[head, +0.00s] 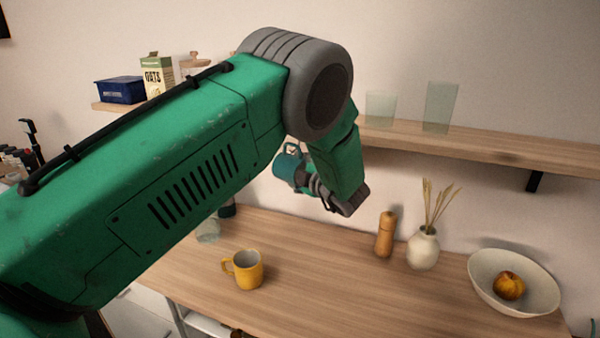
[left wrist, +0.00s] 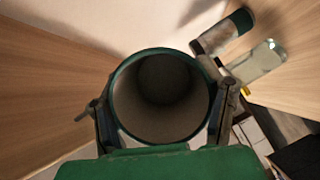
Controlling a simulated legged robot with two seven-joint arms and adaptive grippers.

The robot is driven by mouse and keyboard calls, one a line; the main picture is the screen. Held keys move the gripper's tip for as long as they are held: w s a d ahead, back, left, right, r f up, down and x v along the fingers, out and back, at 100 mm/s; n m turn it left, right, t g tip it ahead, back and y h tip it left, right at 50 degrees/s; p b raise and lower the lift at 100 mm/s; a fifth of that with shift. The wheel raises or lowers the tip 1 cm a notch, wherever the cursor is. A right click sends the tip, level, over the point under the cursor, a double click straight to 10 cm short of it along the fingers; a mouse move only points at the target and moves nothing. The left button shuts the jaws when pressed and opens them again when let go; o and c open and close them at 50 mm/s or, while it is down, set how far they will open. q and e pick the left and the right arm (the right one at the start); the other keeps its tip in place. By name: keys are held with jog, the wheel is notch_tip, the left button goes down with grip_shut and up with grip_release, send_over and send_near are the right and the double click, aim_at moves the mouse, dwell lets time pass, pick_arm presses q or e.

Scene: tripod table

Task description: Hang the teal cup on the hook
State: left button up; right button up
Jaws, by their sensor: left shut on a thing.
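The teal cup (head: 286,167) is held up off the counter, below the wall shelf and beside my arm. Its handle points upward in the head view. My left gripper (head: 308,184) is shut on the cup. In the left wrist view, my gripper's fingers (left wrist: 161,112) press on both sides of the cup (left wrist: 115,82), whose open mouth faces the camera. I cannot make out the hook; my green arm covers much of the wall and shelf. My right gripper is not in view.
A wooden shelf (head: 470,147) holds two clear glasses. On the counter (head: 325,290) are a yellow mug (head: 248,270), a wooden mill (head: 385,235), a white vase (head: 423,249) and a bowl (head: 535,285) with fruit. An oats carton (head: 156,78) and a blue box (head: 120,91) stand upper left.

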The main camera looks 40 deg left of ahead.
pick_arm(q)
jog(key=shift+a, duration=0.25)
jog(key=shift+d, duration=0.2)
jog(key=o, duration=1.5)
jog(key=shift+d, duration=0.15)
jog(key=shift+c, duration=0.2)
jog(key=o, duration=0.3)
jog(key=shift+d+r, duration=0.1)
jog(key=shift+d, duration=0.05)
jog(key=v, duration=0.8)
jog(key=shift+w, duration=0.1)
